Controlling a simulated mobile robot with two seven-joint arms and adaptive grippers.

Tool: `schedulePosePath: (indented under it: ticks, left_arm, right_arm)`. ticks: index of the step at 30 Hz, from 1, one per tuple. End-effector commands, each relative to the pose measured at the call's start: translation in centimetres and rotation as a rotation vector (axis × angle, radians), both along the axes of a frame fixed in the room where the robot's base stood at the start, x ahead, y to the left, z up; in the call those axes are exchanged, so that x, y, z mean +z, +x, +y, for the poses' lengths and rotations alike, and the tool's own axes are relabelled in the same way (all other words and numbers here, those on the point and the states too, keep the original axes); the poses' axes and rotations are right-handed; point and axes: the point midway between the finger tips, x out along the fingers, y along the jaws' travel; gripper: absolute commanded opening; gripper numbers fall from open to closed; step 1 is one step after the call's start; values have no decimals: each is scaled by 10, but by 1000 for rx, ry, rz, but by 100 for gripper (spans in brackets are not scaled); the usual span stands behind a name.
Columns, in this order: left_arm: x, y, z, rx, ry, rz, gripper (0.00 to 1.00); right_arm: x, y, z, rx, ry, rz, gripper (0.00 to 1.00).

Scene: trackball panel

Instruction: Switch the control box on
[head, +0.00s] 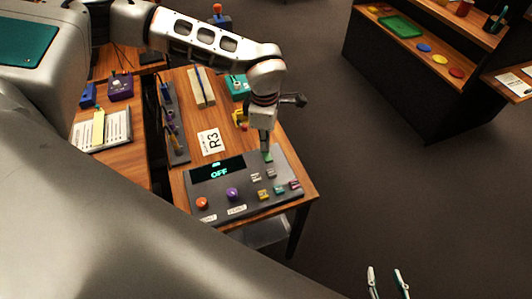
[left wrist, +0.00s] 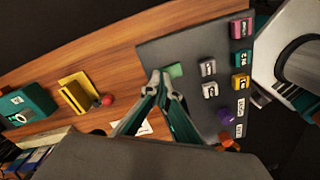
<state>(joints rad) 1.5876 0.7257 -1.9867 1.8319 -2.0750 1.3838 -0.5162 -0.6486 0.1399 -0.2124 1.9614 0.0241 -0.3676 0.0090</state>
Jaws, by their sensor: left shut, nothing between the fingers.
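The grey control box (head: 212,187) lies on a wooden table, and its display (head: 219,170) reads OFF in green. A small green patch (head: 268,156), apparently a button, is at the box's far right part. It also shows in the left wrist view (left wrist: 175,70). My left gripper (head: 266,150) points down just over this patch, shut and empty. Its tips (left wrist: 164,76) appear right beside the patch; I cannot tell whether they touch it. My right gripper (head: 388,284) shows at the bottom, fingers apart and empty, away from the box.
Open floor lies to the right.

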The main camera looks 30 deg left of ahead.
Motion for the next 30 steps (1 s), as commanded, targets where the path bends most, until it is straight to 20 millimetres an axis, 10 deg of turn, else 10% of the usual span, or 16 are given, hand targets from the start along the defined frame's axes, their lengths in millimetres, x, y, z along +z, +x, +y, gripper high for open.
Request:
schedulePosePath:
  ticks: [30]
  left_arm:
    - [1, 0, 0, 0, 0, -1, 0]
  right_arm:
    - [5, 1, 0, 0, 1, -2, 40]
